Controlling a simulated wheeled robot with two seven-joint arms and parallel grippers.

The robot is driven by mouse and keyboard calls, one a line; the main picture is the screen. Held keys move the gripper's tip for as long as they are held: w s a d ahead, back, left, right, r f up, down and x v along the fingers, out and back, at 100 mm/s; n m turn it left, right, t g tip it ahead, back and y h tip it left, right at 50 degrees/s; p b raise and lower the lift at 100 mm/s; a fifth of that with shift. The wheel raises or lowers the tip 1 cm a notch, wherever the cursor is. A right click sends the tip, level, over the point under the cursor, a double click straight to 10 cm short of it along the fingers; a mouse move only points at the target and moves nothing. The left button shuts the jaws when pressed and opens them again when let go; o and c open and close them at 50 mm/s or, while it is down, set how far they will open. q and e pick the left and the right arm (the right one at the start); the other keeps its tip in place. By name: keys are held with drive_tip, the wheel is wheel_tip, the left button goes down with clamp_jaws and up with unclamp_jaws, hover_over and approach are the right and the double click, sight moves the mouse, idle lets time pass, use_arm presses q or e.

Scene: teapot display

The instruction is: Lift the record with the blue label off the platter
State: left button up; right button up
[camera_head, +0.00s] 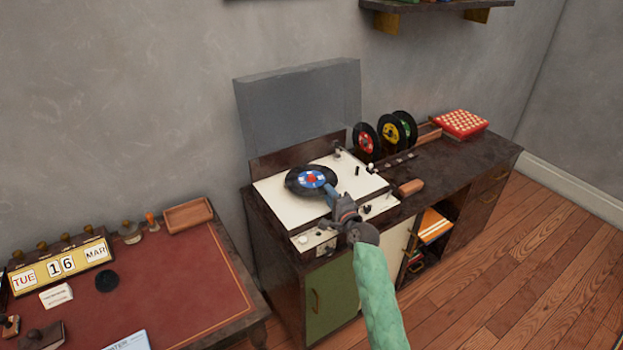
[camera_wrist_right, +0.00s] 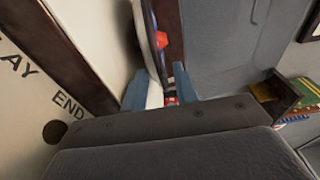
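The black record with the blue, red and white label (camera_head: 298,183) lies over the white deck of the record player, and the platter under it is hidden. My right gripper (camera_head: 331,194) is at the record's near right edge. In the right wrist view the record (camera_wrist_right: 152,40) shows nearly edge-on. The two blue fingers of the right gripper (camera_wrist_right: 160,92) stand apart, one on each side of the record's edge. I cannot tell whether they touch it. My left gripper is in neither view.
The player's raised clear lid (camera_head: 300,105) stands behind the deck (camera_head: 275,195). Several records (camera_head: 366,138) stand upright to the right, near a red and white box (camera_head: 461,124). A red-topped desk (camera_head: 190,265) is at left. A wall shelf (camera_head: 430,5) is above.

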clamp_jaws()
idle(0.3)
